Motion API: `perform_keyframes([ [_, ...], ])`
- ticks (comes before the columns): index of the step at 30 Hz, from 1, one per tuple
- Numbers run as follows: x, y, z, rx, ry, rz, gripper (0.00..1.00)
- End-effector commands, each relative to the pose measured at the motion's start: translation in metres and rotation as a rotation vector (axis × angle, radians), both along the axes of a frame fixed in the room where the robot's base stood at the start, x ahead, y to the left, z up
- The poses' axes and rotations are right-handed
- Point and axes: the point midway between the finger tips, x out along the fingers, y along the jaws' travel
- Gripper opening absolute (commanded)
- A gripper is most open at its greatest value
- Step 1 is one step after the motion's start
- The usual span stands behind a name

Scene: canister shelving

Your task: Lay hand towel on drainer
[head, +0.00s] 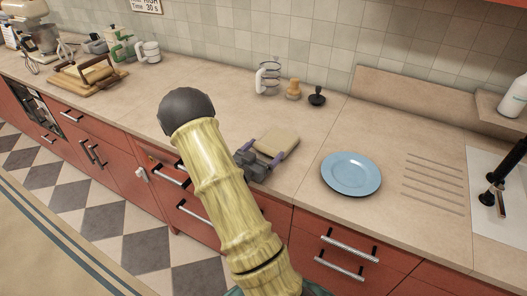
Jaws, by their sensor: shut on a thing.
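A folded beige hand towel (277,141) is at the counter's front edge, left of the blue plate. My gripper (265,152) is shut on it, with one finger on each side of the towel. Whether the towel touches the counter or is held just above it, I cannot tell. The drainer (433,184), a set of parallel grooves in the counter, is at the right beside the sink. The part of it that shows is bare.
A blue plate (351,174) lies between the towel and the drainer. A black tap (497,190) stands by the white sink (485,165). A glass mug (268,78), a wooden item (294,89) and a black tamper-like item (317,95) stand near the wall.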

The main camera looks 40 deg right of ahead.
Motion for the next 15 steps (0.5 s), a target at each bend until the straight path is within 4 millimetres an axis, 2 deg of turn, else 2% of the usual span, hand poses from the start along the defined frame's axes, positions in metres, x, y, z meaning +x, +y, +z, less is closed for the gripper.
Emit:
perform_keyframes([
  [4, -0.0001, -0.0001, -0.0029, -0.001, 0.000, 0.000, 0.65],
  [5, -0.0001, -0.0001, -0.0022, 0.000, 0.000, 0.000, 0.94],
  [6, -0.0002, -0.0002, -0.0017, 0.000, 0.000, 0.000, 1.00],
  [15, -0.0003, -0.0002, -0.0027, 0.001, 0.001, -0.001, 1.00],
])
